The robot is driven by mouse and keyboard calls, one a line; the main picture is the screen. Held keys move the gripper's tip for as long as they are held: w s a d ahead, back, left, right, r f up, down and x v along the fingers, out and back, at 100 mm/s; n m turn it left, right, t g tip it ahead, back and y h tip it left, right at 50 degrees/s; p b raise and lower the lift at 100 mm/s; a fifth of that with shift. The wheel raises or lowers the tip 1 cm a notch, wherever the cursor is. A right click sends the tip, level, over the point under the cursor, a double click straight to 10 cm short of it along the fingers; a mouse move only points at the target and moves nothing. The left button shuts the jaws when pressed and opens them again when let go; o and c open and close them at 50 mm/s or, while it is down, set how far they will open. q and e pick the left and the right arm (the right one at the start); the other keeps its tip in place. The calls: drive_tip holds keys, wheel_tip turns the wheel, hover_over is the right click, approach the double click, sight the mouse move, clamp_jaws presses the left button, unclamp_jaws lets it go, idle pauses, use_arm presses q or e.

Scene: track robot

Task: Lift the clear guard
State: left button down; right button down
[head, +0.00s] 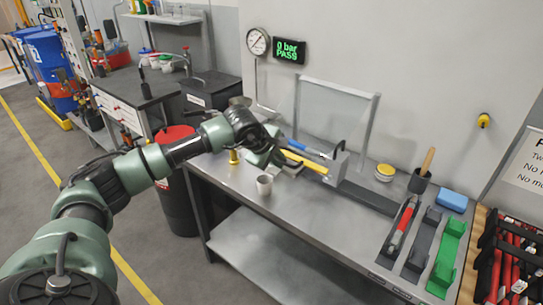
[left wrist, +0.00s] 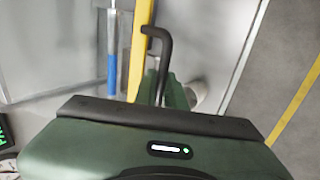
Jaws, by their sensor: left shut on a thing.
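The clear guard (head: 335,108) is a see-through panel in a grey frame, upright at the back of the steel bench below the wall. My left gripper (head: 284,162) is low over the bench, just left of and in front of the guard. It is shut on a dark bent rod (left wrist: 165,45), which rises from between its fingers in the left wrist view. I cannot tell whether this rod belongs to the guard. A yellow bar (head: 305,162) and a blue-handled tool (head: 308,147) lie close to the gripper. The fingertips are mostly hidden. My right gripper is not in view.
A grey block (head: 338,163), a yellow-lidded tin (head: 384,172) and a tool pot (head: 418,181) stand to the right. The wall display (head: 289,50) reads 0 bar PASS.

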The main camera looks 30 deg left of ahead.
use_arm(q)
drive_tip(key=shift+s+f, duration=0.1)
drive_tip(key=shift+f, duration=0.05)
drive_tip(key=shift+a+r+p, duration=0.1)
drive_tip(key=shift+r+p, duration=0.45)
drive_tip(key=shift+r, duration=0.35)
drive_tip(key=r, duration=0.1)
drive_tip(key=s+r+p, duration=0.1)
drive_tip(key=r, duration=0.1)
drive_tip(key=r+p, duration=0.1)
drive_tip(key=r, duration=0.1)
drive_tip(key=shift+s+r, duration=0.1)
drive_tip(key=shift+s, duration=0.2)
wheel_tip(320, 180, up, 7)
drive_tip(key=p, duration=0.3)
drive_tip(key=shift+s, duration=0.3)
drive_tip(key=shift+a, duration=0.1)
